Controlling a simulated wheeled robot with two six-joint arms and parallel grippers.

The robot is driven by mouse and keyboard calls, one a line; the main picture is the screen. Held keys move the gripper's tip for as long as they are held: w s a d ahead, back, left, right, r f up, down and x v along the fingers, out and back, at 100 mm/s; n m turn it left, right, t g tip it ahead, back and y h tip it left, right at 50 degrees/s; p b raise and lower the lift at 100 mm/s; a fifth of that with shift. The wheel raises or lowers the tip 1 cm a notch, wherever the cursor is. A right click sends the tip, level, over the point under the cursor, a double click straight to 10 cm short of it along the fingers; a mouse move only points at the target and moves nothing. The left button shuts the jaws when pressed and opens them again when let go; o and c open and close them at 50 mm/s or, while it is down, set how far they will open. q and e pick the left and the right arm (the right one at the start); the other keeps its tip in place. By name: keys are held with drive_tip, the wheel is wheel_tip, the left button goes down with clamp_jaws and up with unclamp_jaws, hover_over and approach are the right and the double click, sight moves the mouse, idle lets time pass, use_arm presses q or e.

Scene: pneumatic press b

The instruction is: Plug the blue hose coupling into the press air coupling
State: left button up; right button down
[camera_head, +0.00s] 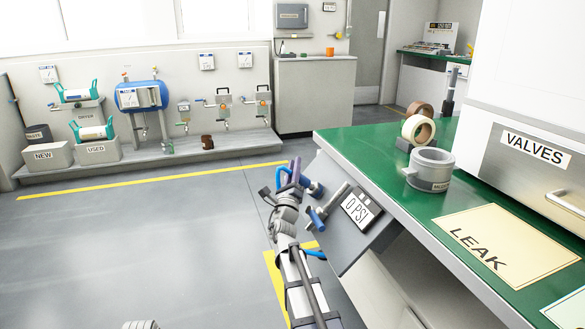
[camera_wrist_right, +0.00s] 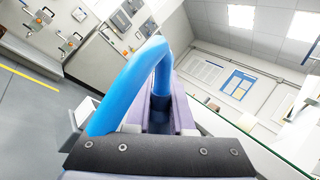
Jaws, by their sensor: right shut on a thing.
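In the right wrist view, the blue hose (camera_wrist_right: 140,72) loops up and bends down between the purple fingers (camera_wrist_right: 163,112). A grey metal stub with a blue lever, seemingly the press air coupling (camera_head: 337,199), stands out from the grey panel just right of the held coupling. The two look close but apart; the exact gap cannot be told.
The grey panel with a "0 PSI" display (camera_head: 358,209) hangs at the green bench's (camera_head: 355,146) front edge. A grey ring-shaped part (camera_head: 431,168), tape rolls (camera_head: 418,129) and a LEAK sheet (camera_head: 506,244) lie on the bench. Open floor (camera_head: 130,240) is at the left.

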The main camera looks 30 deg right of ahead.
drive_tip(key=shift+s+d+f+b, duration=0.15)
drive_tip(key=shift+d+f+b, duration=0.45)
drive_tip(key=shift+d+f, duration=0.1)
drive_tip(key=c, duration=0.7)
unclamp_jaws()
drive_tip(key=shift+r, duration=0.1)
